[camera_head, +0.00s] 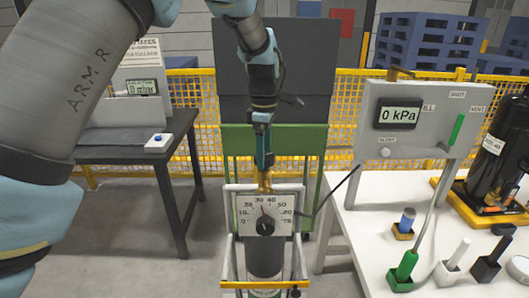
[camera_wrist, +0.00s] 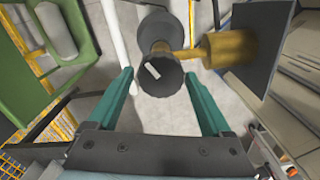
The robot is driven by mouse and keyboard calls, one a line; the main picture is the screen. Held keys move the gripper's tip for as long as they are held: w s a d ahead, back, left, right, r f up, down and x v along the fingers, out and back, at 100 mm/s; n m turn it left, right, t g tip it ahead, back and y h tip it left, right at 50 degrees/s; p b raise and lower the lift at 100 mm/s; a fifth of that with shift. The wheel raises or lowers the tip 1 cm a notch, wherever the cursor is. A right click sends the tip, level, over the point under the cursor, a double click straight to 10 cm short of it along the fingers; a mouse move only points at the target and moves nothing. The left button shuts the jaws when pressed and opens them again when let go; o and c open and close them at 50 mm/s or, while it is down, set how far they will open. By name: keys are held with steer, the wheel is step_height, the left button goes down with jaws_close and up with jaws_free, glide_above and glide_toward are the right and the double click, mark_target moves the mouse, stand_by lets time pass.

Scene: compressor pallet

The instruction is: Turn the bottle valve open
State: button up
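The grey bottle (camera_head: 265,258) stands upright in a white trolley frame, behind a dial plate (camera_head: 245,215) marked up to 70. A brass valve fitting (camera_head: 265,181) shows above the dial. In the wrist view, the valve's round black knob (camera_wrist: 162,80) has a white mark, and a brass stem (camera_wrist: 222,49) runs right from it. My gripper (camera_head: 264,168) points down over the valve. In the wrist view my gripper (camera_wrist: 159,77) is open, its two green fingers on either side of the knob. I cannot tell whether they touch it or how deep they reach.
A white table (camera_head: 355,238) at right holds a grey panel (camera_head: 420,118) reading 0 kPa, several coloured fittings and a black compressor (camera_head: 500,150). A dark table (camera_head: 115,148) is at left. A green frame (camera_head: 237,140) stands behind the bottle, with yellow fencing further back.

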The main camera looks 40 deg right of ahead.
steer(key=shift+o, duration=0.8)
step_height(320, 180, up, 11)
steer(key=b, duration=0.3)
steer(key=shift+f, duration=0.15)
steer(key=w+a+f+m, duration=0.25)
steer(key=w+a, duration=0.35)
steer(key=a, duration=0.6)
steer(key=w+a+f+m, duration=0.1)
steer(key=w+a+f, duration=0.4)
steer(key=a, duration=0.7)
steer(key=s+a+f+m, duration=0.1)
steer(key=s+a+f, duration=0.1)
steer(key=a, duration=0.6)
steer(key=s+a+f+m+t, duration=0.1)
steer(key=s+a+m, duration=0.1)
steer(key=a, duration=0.6)
steer(key=s+a+f+m, duration=0.2)
steer(key=s+a, duration=0.1)
steer(key=a, duration=0.5)
steer(key=shift+a+f+t, duration=0.25)
steer(key=shift+f+t, duration=0.05)
